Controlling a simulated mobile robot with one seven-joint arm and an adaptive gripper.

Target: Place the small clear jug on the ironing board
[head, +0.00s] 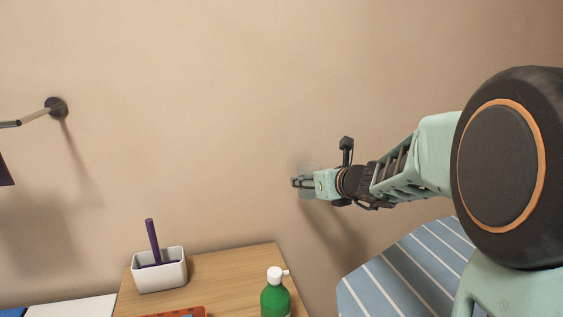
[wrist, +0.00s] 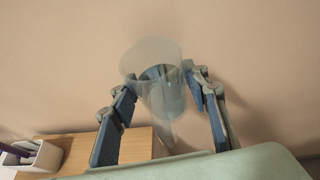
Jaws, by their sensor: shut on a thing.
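The small clear jug (wrist: 152,58) is between the two fingers of my gripper (wrist: 163,98) in the wrist view. My gripper is shut on it and holds it in the air near the wall. In the head view my gripper (head: 299,183) points left, and the jug (head: 309,167) is only a faint see-through shape there. The ironing board (head: 405,270) has a blue cover with white stripes. It is at the lower right, below and to the right of my gripper, and partly hidden by my arm.
A wooden table (head: 225,268) is at the lower left of my gripper. On it are a white holder (head: 160,272) with a purple stick, a green pump bottle (head: 275,300) and an orange item (head: 180,312).

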